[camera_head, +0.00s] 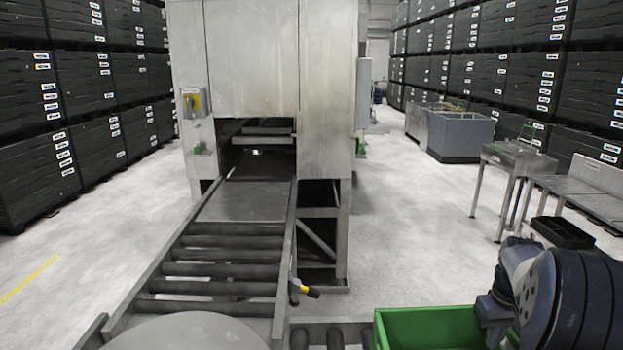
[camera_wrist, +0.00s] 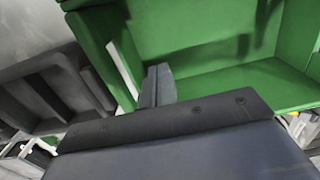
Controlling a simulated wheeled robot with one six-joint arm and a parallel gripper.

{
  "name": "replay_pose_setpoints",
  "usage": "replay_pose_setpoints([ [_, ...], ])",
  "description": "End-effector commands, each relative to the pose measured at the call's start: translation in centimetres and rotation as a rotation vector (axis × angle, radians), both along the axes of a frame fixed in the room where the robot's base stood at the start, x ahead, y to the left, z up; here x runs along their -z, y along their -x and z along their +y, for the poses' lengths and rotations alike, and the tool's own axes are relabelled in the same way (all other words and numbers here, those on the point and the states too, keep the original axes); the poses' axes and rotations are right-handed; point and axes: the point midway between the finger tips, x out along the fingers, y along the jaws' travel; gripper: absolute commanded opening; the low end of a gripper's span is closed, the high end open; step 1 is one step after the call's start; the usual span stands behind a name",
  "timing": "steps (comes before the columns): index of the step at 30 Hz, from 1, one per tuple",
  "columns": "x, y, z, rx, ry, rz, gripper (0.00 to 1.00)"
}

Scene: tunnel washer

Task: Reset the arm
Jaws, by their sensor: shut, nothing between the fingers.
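My arm (camera_head: 565,295) stands at the lower right of the head view, bent beside a green crate (camera_head: 425,330). My gripper (camera_wrist: 158,85) shows in the wrist view, its fingers shut together with nothing between them. The green crate (camera_wrist: 190,30) fills the upper part of the wrist view, close beyond the fingertips. I cannot tell whether the fingers touch it. In the head view the fingers are hidden or out of frame.
A roller conveyor (camera_head: 222,270) leads into the steel washer (camera_head: 265,60). A yellow-black handle (camera_head: 304,288) sticks out at its side. A steel table (camera_head: 517,160) and a black tray (camera_head: 562,232) stand right. Stacked black crates line both sides. Pale floor (camera_head: 410,240) is clear between.

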Motion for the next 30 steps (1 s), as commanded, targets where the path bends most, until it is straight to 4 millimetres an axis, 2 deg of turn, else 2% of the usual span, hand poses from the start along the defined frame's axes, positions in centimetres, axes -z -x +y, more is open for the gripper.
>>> replay_pose_setpoints([
  [12,0.1,0.0,-0.4,0.0,0.0,0.0,0.0],
  [17,-0.3,0.0,0.1,-0.002,0.0,0.0,0.0],
  [26,-3.8,0.0,0.0,0.0,0.001,-0.001,0.0],
  [30,-6.2,-0.1,0.0,0.0,0.002,-0.003,0.0],
])
